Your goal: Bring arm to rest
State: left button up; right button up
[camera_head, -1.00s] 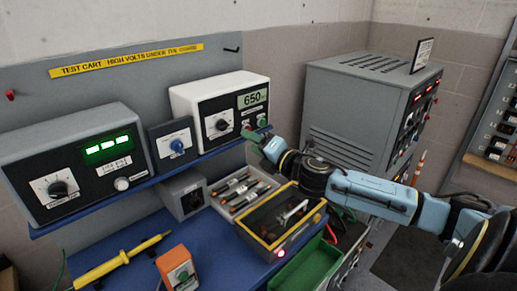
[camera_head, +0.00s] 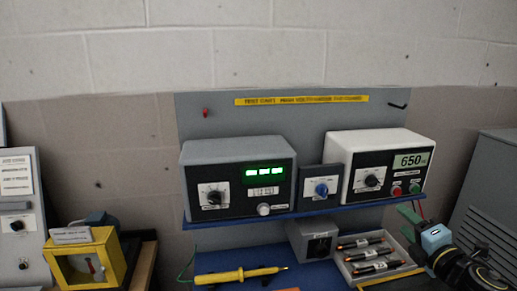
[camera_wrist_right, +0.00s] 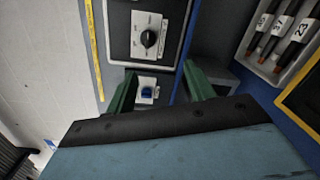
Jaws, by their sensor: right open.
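My right gripper (camera_head: 412,212) is at the lower right of the head view, in front of the white meter (camera_head: 380,168) that reads 650. Its green fingers are spread apart with nothing between them, as the right wrist view (camera_wrist_right: 161,92) shows. Between the fingers, farther back, is the small box with a blue knob (camera_wrist_right: 147,92). I cannot tell any contact with the meter in the head view. Most of my right arm is cut off at the lower right edge. My left gripper is not in view.
A grey unit with green lights (camera_head: 238,178) stands on the blue shelf (camera_head: 300,216). Below are a grey box (camera_head: 313,240), a tray of cylinders (camera_head: 352,265) and a yellow probe (camera_head: 238,275). A yellow meter (camera_head: 88,262) is at left, a grey cabinet (camera_head: 490,205) at right.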

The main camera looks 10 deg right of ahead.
jog(key=s+a+f+m+g+h, duration=0.2)
jog(key=s+a+f+m+g, duration=0.15)
jog(key=s+f+m, duration=0.35)
jog(key=s+a+f+m+g+h, duration=0.1)
jog(key=s+a+f+m+g, duration=0.25)
jog(key=s+f+m, duration=0.35)
jog(key=s+a+f+m+g+y, duration=0.1)
jog(key=s+a+f+m+g, duration=0.2)
jog(key=s+a, duration=0.3)
jog(key=s+a+f+m+g+y, duration=0.2)
jog(key=s+a+f+m+g, duration=0.25)
jog(key=s, duration=0.45)
notch_tip(320, 180, down, 27)
jog(key=s+n+b, duration=0.1)
jog(key=b, duration=0.3)
jog(key=s+d+f+g+b, duration=0.2)
jog(key=s+d+f+b, duration=0.1)
jog(key=s+f, duration=1.4)
notch_tip(320, 180, down, 3)
jog(key=shift+f+b, duration=0.1)
jog(key=shift+b, duration=0.4)
